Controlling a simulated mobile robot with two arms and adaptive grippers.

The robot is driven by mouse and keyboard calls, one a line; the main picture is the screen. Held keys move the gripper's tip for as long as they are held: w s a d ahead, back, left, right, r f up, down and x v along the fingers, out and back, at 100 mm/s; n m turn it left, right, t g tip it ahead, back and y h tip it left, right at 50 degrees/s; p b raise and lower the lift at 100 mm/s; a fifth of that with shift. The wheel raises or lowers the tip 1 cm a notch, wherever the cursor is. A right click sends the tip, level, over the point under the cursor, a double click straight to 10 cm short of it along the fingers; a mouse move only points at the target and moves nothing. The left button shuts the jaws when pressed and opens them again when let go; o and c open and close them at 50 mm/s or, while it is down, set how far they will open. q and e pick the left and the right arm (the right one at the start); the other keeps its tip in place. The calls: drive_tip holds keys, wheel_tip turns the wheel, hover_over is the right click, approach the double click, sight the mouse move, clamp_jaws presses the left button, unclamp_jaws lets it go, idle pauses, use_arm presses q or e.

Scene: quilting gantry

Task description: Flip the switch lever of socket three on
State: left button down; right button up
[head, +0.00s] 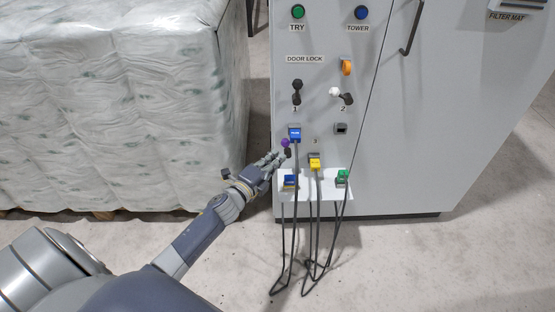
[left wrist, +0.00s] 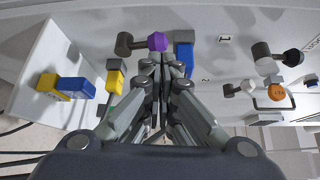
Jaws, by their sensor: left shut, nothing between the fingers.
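A short dark lever with a purple knob (head: 285,143) stands on the grey cabinet front (head: 325,70), left of the small label 3. In the head view the knob is above the lever's dark base. The lever also shows in the left wrist view (left wrist: 126,43), with its purple knob just beyond the fingertips. My left gripper (head: 279,155) is shut and empty, its tips close beside this lever. I cannot tell whether they touch it. A yellow plug (head: 314,162) with a cable sits just below label 3. My right gripper is not in view.
A blue plug (head: 295,133) sits just above and right of the purple knob. Levers 1 (head: 297,90) and 2 (head: 338,94) are higher up. A white holder (head: 325,190) with blue and green plugs is below, with cables hanging. A wrapped pallet load (head: 120,100) stands left.

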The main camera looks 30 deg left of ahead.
use_arm(q)
drive_tip(key=s, duration=0.9)
drive_tip(key=shift+s+a+r+p, duration=0.25)
drive_tip(key=shift+a+r+p, duration=0.1)
drive_tip(key=shift+r+p, duration=0.1)
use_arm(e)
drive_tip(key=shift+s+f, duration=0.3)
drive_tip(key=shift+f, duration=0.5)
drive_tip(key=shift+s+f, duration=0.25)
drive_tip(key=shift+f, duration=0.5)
use_arm(q)
drive_tip(key=shift+f, duration=0.1)
